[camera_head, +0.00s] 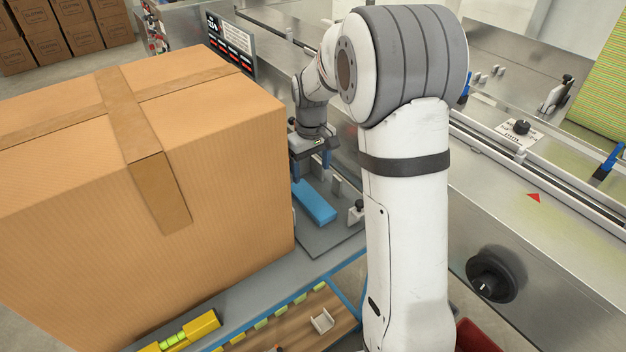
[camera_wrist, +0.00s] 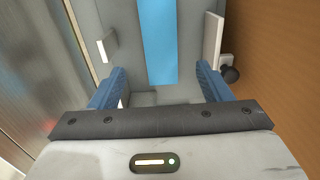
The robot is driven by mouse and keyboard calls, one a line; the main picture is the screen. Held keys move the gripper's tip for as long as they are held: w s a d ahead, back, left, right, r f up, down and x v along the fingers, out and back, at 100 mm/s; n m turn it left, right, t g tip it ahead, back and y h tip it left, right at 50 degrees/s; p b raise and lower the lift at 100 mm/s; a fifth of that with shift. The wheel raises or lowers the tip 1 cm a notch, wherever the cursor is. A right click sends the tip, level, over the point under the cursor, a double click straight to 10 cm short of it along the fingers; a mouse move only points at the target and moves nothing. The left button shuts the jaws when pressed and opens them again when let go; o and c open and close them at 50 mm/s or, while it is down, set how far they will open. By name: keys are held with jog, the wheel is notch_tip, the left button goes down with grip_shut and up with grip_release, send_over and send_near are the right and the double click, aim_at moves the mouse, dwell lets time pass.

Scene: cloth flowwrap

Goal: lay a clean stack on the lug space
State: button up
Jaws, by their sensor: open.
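A flat light-blue stack (camera_head: 314,202) lies on a grey plate between the carton and my arm. It also shows in the wrist view (camera_wrist: 158,40), as a strip running ahead between my fingers. My gripper (camera_head: 309,158) is above the far end of the stack. The infeed channel at the right has a blue lug (camera_head: 606,163) and another blue lug (camera_head: 465,88); my arm partly hides this channel. Whether the stack is clean cannot be told.
A large cardboard carton (camera_head: 140,190) fills the left, close beside my gripper. Low guides, one a white plate (camera_wrist: 213,38), flank the stack. A black knob (camera_head: 491,273) and red triangle (camera_head: 534,197) are on the steel machine. A yellow level (camera_head: 182,336) lies in front.

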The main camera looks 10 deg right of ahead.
jog(key=s+r+m+t, duration=0.1)
jog(key=s+r+m, duration=0.1)
jog(key=s, duration=1)
jog(key=s+r+m+t, duration=0.1)
jog(key=s+r, duration=0.4)
jog(key=s, duration=0.8)
jog(key=shift+d+r+m, duration=0.25)
jog(key=shift+d+m, duration=0.15)
jog(key=shift+m, duration=0.3)
jog(key=shift+o, duration=0.5)
jog(key=shift+s+d+f, duration=0.1)
jog(key=shift+s, duration=0.2)
jog(key=n+p, duration=0.3)
jog(key=n, duration=0.1)
send_near(311, 197)
jog(key=shift+w+d+f+g+y, duration=0.2)
jog(key=shift+f+g+y, duration=0.1)
jog(key=shift+f+g, duration=0.15)
jog(key=f, duration=0.5)
jog(key=w+f, duration=0.1)
jog(key=f, duration=0.2)
jog(key=shift+a, duration=0.2)
jog(key=c, duration=1.1)
jog(key=shift+r, duration=0.1)
